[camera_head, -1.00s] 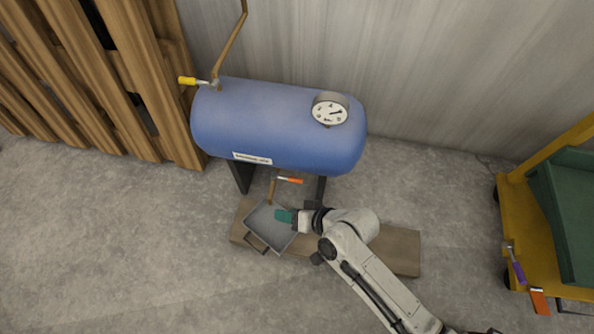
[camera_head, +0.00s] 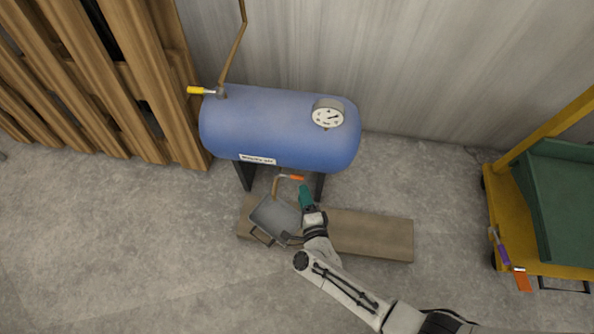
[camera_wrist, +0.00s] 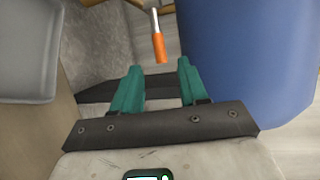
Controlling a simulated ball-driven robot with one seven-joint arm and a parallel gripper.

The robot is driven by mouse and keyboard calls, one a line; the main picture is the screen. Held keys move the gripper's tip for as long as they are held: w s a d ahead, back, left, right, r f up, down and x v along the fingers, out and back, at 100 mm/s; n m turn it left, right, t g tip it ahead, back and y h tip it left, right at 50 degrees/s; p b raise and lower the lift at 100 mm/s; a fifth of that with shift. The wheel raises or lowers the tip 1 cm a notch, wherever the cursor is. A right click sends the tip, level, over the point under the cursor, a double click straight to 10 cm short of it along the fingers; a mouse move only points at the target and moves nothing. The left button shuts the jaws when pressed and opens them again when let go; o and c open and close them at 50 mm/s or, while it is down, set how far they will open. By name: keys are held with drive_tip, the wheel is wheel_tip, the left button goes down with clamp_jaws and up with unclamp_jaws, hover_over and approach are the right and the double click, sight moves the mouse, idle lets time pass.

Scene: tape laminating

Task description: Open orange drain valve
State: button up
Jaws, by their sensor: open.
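The orange drain valve handle (camera_head: 291,177) sticks out to the right from a brown pipe under the blue tank (camera_head: 280,130). In the wrist view the orange handle (camera_wrist: 158,48) on its metal stem lies ahead of the fingertips, roughly between their lines and apart from them. My gripper (camera_head: 304,188) has teal fingers and is just below and right of the handle in the head view. In the wrist view my gripper (camera_wrist: 160,72) is open with nothing between its fingers. The tank (camera_wrist: 245,60) fills the right side there.
A grey metal tray (camera_head: 275,217) sits below the drain pipe on a wooden plank (camera_head: 370,235); it also shows at the wrist view's left (camera_wrist: 28,50). Dark tank legs (camera_head: 319,187) flank the pipe. A yellow-handled valve (camera_head: 196,90) is at the tank's upper left. A yellow cart (camera_head: 497,190) stands right.

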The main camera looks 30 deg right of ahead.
sight(297, 177)
drive_tip(key=b+x, duration=0.2)
drive_tip(key=x, duration=0.2)
drive_tip(key=b+x, duration=0.2)
drive_tip(key=x, duration=0.2)
drive_tip(key=shift+w+f, duration=0.25)
drive_tip(key=shift+b+x, duration=0.35)
drive_tip(key=shift+x, duration=0.45)
drive_tip(key=shift+d+r, duration=0.1)
drive_tip(key=shift+r, duration=0.05)
clamp_jaws()
